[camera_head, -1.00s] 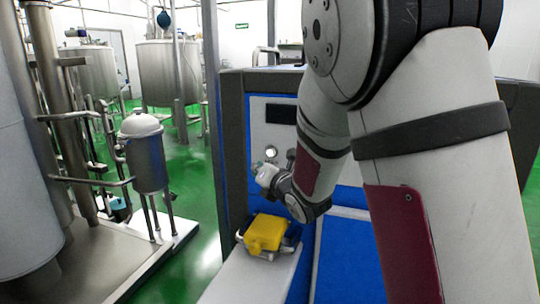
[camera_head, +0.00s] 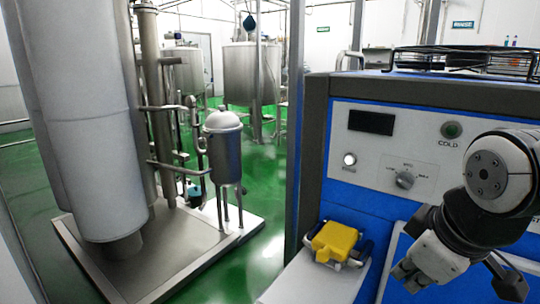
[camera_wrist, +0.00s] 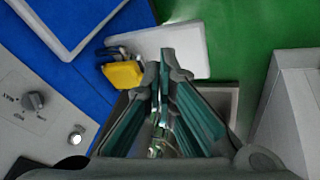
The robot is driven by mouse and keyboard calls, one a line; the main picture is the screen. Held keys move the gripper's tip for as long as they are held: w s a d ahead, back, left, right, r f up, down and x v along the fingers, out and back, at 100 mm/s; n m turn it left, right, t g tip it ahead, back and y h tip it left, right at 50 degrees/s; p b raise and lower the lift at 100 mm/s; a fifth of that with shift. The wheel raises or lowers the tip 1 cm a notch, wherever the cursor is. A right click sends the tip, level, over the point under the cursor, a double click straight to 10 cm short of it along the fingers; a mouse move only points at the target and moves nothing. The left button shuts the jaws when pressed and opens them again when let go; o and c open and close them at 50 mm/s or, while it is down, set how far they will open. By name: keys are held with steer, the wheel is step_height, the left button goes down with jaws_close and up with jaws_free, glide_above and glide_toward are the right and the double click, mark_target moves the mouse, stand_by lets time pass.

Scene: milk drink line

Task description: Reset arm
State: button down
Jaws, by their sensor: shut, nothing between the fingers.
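My gripper (camera_head: 405,277) is at the lower right of the head view, in front of the blue and grey machine and below its control panel. In the wrist view my gripper (camera_wrist: 165,60) has its fingers together with nothing between them. My arm is folded in at the right edge of the head view. No object is held.
The machine's panel (camera_head: 385,160) has a knob (camera_head: 405,179), a lit button (camera_head: 350,159) and a dark display (camera_head: 371,122). A yellow object (camera_head: 334,240) sits on a white ledge (camera_head: 315,283), left of my gripper. Steel tanks (camera_head: 250,72) stand behind on green floor.

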steer(key=s+a+m+g, duration=0.2)
steer(key=s+m+g, duration=0.45)
steer(key=s, duration=1.25)
step_height(320, 180, up, 25)
steer(key=t+p, duration=0.5)
steer(key=p, duration=1.9)
steer(key=shift+w+r+m+t, duration=0.2)
steer(key=shift+w+m+t, duration=0.15)
steer(key=shift+w+m, duration=0.1)
steer(key=shift+d, duration=0.2)
